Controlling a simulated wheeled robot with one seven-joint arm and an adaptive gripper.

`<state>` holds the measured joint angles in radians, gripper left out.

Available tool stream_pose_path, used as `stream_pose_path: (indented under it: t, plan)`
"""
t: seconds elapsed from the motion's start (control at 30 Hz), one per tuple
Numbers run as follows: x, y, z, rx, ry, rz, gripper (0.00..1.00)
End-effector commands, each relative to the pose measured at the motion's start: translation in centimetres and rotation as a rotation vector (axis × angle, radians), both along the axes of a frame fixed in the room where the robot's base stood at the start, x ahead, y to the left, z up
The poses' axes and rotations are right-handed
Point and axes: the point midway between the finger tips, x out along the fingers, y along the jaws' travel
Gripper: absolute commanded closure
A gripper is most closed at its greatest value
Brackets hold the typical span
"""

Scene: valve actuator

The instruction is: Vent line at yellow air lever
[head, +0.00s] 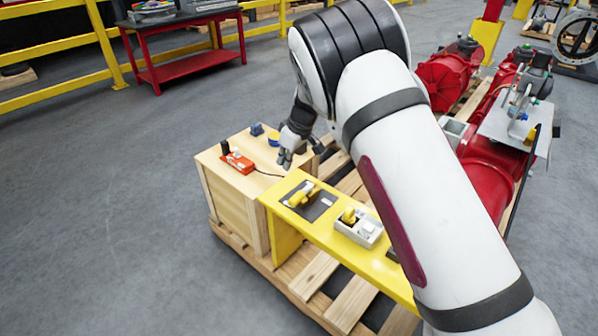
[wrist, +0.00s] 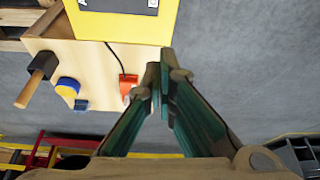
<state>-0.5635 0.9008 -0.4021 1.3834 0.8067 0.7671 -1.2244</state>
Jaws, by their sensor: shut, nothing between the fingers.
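A yellow lever-like fitting (head: 302,195) sits on a dark plate on the yellow bench (head: 275,203) in the head view. A second yellow part (head: 349,214) stands in a grey box (head: 358,231) farther right on the bench. I cannot tell for sure which of them is the air lever. My gripper (head: 285,160) is shut and empty, above the edge of the wooden crate beside the bench, apart from both yellow parts. In the wrist view my gripper's fingertips (wrist: 165,72) meet; the bench (wrist: 125,28) shows at the top, with only part of the dark plate.
The wooden crate (head: 232,205) carries an orange device (head: 238,162) with a black cable and a blue-and-yellow roll (wrist: 67,88). Red valve bodies (head: 492,175) stand on pallets at right. A red table (head: 190,66) is behind. Floor at left is clear.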

Motion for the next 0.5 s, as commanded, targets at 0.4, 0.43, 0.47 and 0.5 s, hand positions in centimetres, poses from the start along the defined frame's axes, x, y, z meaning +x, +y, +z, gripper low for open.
stream_pose_path:
  t: [0.4,0.43,0.47,0.5]
  plan:
    - [1.1,1.9,-5.9,-0.001,0.001,0.001,1.0]
    - [1.2,2.0,-6.5,0.0,0.001,0.0,1.0]
    - [1.3,2.2,-7.0,-0.001,0.002,0.001,1.0]
    - [1.4,2.4,-7.6,0.0,0.001,0.0,1.0]
